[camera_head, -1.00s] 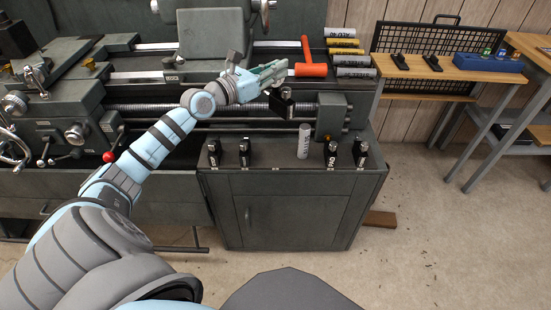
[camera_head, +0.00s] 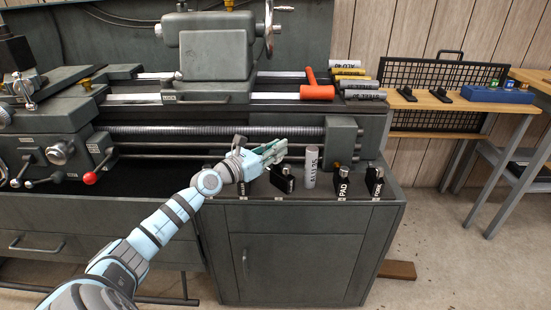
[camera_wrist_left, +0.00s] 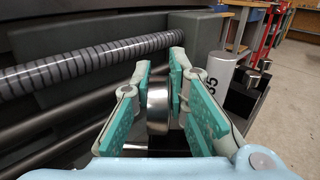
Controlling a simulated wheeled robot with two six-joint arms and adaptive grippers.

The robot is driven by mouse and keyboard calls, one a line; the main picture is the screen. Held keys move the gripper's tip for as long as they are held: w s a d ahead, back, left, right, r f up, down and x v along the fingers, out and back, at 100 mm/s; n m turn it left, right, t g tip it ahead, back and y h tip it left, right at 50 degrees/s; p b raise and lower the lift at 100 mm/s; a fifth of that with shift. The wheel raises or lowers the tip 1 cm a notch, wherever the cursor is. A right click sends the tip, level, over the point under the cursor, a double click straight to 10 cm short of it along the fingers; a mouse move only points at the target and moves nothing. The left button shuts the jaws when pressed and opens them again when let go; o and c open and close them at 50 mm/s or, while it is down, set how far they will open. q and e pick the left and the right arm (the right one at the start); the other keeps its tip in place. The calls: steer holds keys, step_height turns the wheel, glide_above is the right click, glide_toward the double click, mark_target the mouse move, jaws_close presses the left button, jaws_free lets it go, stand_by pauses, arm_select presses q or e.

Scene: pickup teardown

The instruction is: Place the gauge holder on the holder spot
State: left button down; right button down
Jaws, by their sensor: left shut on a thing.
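My left gripper (camera_head: 272,154) is over the grey cabinet top. It is shut on a black block-like holder (camera_head: 283,181), which I take for the gauge holder. The holder hangs tilted below the fingertips, and I cannot tell if it touches the cabinet top. In the left wrist view, a round metal part (camera_wrist_left: 158,106) of it shows between the teal finger pads of the gripper (camera_wrist_left: 165,85). I cannot make out a marked holder spot; the gripper and holder hide part of the surface. My right gripper is not in view.
A grey cylinder marked ALU 35 (camera_head: 311,167) stands just right of the held holder. More stand partly behind my arm. The lathe's threaded screw (camera_head: 215,132) runs behind.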

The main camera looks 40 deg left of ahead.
arm_select(q)
steer(key=c, duration=1.6)
jaws_free()
steer(key=shift+o, duration=0.2)
steer(key=shift+s, duration=0.2)
